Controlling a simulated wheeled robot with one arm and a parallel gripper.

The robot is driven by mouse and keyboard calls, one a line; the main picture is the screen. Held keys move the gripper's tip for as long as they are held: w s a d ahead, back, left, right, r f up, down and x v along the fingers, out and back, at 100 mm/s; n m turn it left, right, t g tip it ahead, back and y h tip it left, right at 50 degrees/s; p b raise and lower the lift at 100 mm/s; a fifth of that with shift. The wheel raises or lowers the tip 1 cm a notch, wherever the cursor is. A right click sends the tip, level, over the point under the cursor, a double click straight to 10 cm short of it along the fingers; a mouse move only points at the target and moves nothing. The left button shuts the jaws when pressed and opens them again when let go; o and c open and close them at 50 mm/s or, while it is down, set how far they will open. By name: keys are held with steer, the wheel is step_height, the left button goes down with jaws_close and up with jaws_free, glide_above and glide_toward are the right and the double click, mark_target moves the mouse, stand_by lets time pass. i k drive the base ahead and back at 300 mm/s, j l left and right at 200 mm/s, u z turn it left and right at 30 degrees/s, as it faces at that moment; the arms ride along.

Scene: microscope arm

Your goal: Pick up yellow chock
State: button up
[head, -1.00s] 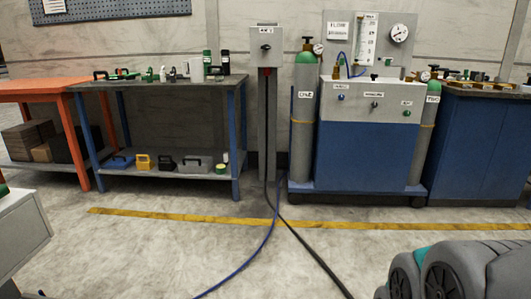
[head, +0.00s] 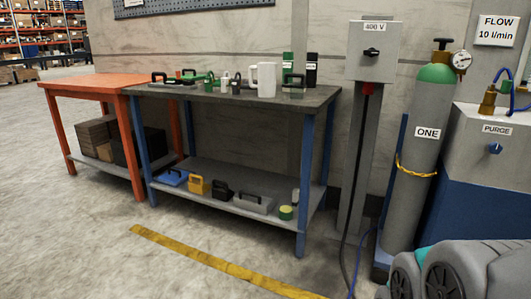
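The yellow chock (head: 197,187) sits on the lower shelf (head: 185,201) of the dark-topped workbench, toward its left end. It has a handle-like top and stands between a blue item (head: 173,177) on its left and a black handled item (head: 222,191) on its right. My arm's grey links show at the lower right corner. My gripper is outside the picture, so its state is hidden.
A grey handled case (head: 254,202) and a green-and-yellow roll (head: 286,212) share the shelf. Blue legs (head: 303,190) bound the bench front. Gas cylinder ONE (head: 424,130) and hanging cables stand right.

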mark_target(200, 187)
steer(key=i+j+u, duration=0.2)
steer(key=i+u, duration=0.15)
steer(key=i, duration=0.2)
steer(key=i+u, duration=0.35)
steer(key=i, duration=0.2)
steer(key=i+j+z, duration=0.55)
steer(key=i+j, duration=0.15)
steer(key=i+j+z, duration=0.25)
steer(key=j, duration=0.3)
steer(key=i+j+z, duration=0.25)
steer(key=j, duration=0.25)
steer(key=i+j+z, duration=0.2)
steer(key=i+j, duration=0.2)
steer(key=i, duration=0.05)
